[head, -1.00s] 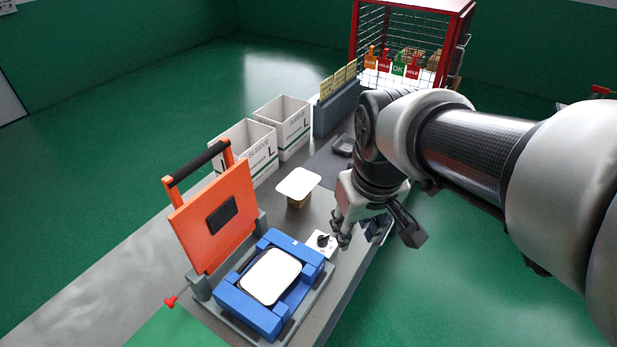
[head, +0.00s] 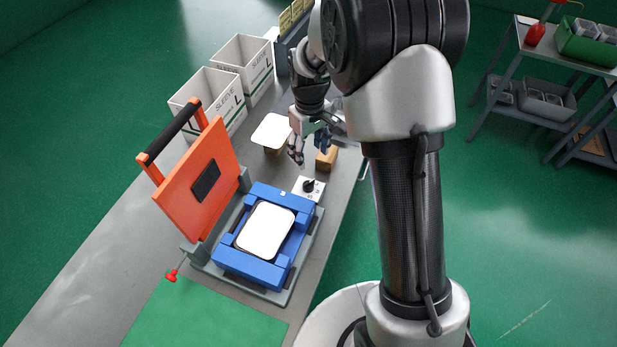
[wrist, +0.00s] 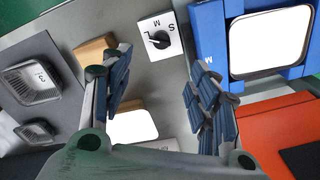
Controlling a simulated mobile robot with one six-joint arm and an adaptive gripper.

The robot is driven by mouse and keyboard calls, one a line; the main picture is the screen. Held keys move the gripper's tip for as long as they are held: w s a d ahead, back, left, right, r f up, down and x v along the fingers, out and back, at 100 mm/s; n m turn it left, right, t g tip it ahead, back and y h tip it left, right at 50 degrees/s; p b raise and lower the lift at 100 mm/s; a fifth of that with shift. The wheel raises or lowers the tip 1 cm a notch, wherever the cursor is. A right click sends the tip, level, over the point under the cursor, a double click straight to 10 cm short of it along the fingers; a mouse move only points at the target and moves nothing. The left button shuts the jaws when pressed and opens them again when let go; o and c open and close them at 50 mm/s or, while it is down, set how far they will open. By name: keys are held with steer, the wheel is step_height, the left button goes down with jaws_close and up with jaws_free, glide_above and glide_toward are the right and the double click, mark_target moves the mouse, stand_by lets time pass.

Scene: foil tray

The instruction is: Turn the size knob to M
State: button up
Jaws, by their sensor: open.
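The size knob (head: 309,186) is a black dial on a white plate beside the blue tray nest (head: 229,261). In the wrist view, the knob (wrist: 158,41) has the letters S, M and L around it. Its narrow end seems to point toward L, though the mark is small. My gripper (head: 310,150) hangs beyond the knob in the head view, apart from it. In the wrist view, my gripper (wrist: 156,76) has its fingers spread with nothing between them; the knob plate shows past the fingertips.
The orange hinged lid (head: 188,205) stands raised beside the nest, which holds a white-topped tray (head: 265,231). A wooden block (head: 326,158) and a white card (head: 271,131) are near my gripper. Sleeve boxes (head: 222,92) stand behind.

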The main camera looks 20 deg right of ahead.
mark_target(309, 182)
step_height(309, 182, down, 14)
steer(key=shift+r+b, duration=0.15)
steer(key=shift+b, duration=1.05)
steer(key=c, duration=1.3)
